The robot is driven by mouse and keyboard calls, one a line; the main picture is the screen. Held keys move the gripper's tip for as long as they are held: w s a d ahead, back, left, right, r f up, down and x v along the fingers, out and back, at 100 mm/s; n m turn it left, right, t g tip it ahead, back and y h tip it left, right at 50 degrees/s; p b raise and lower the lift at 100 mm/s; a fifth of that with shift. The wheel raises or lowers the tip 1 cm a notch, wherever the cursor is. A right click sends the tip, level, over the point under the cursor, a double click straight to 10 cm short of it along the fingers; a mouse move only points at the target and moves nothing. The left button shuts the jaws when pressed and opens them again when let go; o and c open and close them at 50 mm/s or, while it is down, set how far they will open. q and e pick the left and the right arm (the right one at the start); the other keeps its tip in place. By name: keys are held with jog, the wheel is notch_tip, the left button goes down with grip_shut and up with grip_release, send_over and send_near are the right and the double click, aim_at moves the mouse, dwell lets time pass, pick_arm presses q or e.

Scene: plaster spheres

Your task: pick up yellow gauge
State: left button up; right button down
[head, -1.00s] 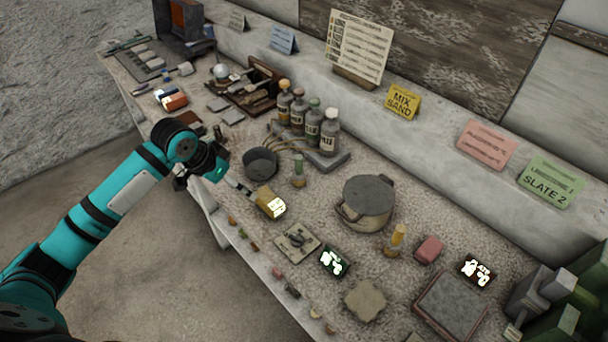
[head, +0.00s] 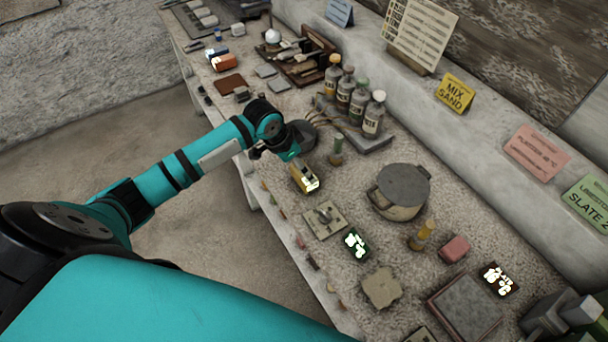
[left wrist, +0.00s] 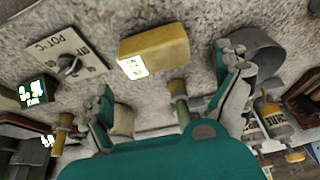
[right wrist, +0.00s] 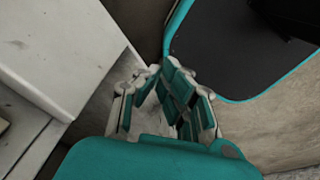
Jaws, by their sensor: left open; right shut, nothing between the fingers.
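The yellow gauge (head: 304,180) is a small boxy block with a bright lit display, lying on the speckled bench. My left gripper (head: 284,152) is just behind and above it in the head view, its fingertips partly hidden by the hand. In the left wrist view the gauge (left wrist: 165,45) lies ahead of the spread, empty fingers (left wrist: 168,72), apart from both of them. My right gripper (right wrist: 160,72) is shut and empty, seen only in the right wrist view, away from the gauge.
A grey cup (left wrist: 258,58) stands close to one left finger. A dial plate (head: 324,220) and a green-lit gauge (head: 356,244) lie nearby. Bottles (head: 372,115) stand behind, a lidded pot (head: 400,190) to the right. A pale panel (right wrist: 60,50) is beside my right gripper.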

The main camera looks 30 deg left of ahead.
aim_at(304, 177)
pick_arm(q)
jog(key=shift+d+f, duration=0.15)
jog(key=shift+f, duration=0.25)
jog(key=x, duration=0.1)
jog(key=p+x, duration=0.1)
jog(key=x, duration=0.1)
jog(key=shift+s+f, duration=0.1)
jog(key=shift+f, duration=0.25)
jog(key=shift+f+p, duration=0.3)
jog(key=shift+f, duration=0.05)
jog(key=shift+c, duration=1.4)
jog(key=c, duration=0.8)
pick_arm(e)
jog(key=shift+s+d+r, duration=0.25)
jog(key=shift+s+r, duration=0.25)
jog(key=shift+r, duration=0.3)
